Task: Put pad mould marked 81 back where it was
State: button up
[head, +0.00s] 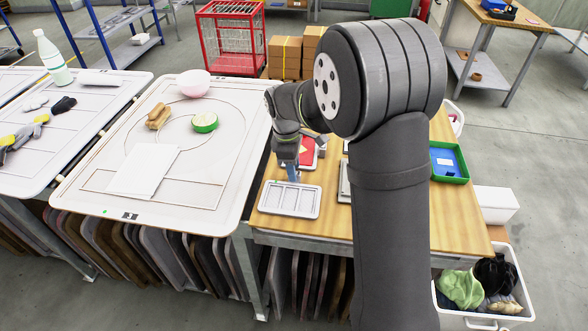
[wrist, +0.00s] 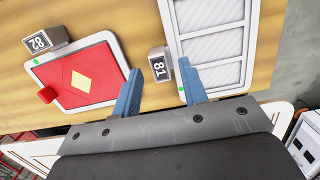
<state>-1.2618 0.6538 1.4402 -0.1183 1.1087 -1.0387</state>
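The pad mould marked 81 is a pale grey tray (wrist: 211,45) with ribbed rectangular recesses. Its tag block (wrist: 158,66) reads 81 and sits at its left edge in the wrist view. In the head view the mould (head: 290,199) lies flat on the wooden table near its front left corner. My gripper (wrist: 160,88) has two blue fingers spread apart. The 81 block shows between the fingertips with gaps on both sides; I cannot tell how far above it they are. In the head view my gripper (head: 290,172) is just behind the mould.
A mould with a red pad and yellow diamond (wrist: 80,80), tagged 82 (wrist: 38,43), lies beside it. The wooden table (head: 327,215) also carries a green-rimmed blue tray (head: 448,162). A large white panel (head: 215,165) with several items adjoins at left. My arm hides the table's middle.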

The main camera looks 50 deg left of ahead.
notch_tip(320, 180, up, 11)
jog(key=shift+s+a, duration=0.45)
jog(key=shift+f, duration=0.15)
jog(key=f, duration=0.8)
jog(key=w+d+f, duration=0.1)
jog(key=f, duration=0.3)
jog(key=shift+d+f, duration=0.1)
jog(key=shift+f, duration=0.05)
notch_tip(320, 180, up, 3)
jog(key=shift+f, duration=0.2)
jog(key=shift+r, duration=0.7)
